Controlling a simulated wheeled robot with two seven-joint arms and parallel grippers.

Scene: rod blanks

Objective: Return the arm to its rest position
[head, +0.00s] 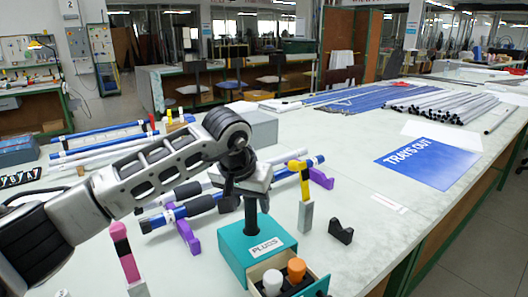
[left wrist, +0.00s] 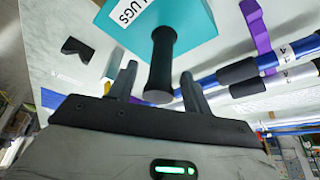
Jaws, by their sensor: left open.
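My left arm comes in from the left in the head view. My left gripper (head: 246,180) is over the top of a teal PLUGS box (head: 240,243), at its upright black handle (head: 251,216). In the left wrist view the gripper (left wrist: 158,72) is open. The black handle (left wrist: 162,60) shows between its two fingers, with a gap on each side, and the teal box (left wrist: 187,18) lies beyond. I cannot tell how deep the handle sits between the fingers. My right gripper is not in view.
An open drawer holds a white plug (head: 272,283) and an orange plug (head: 296,269). Blue and white rods rest on purple holders (head: 320,178) behind the arm. A yellow-topped post (head: 305,215) and a black block (head: 340,232) stand right. A blue TRAYS OUT sheet (head: 428,162) lies farther right.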

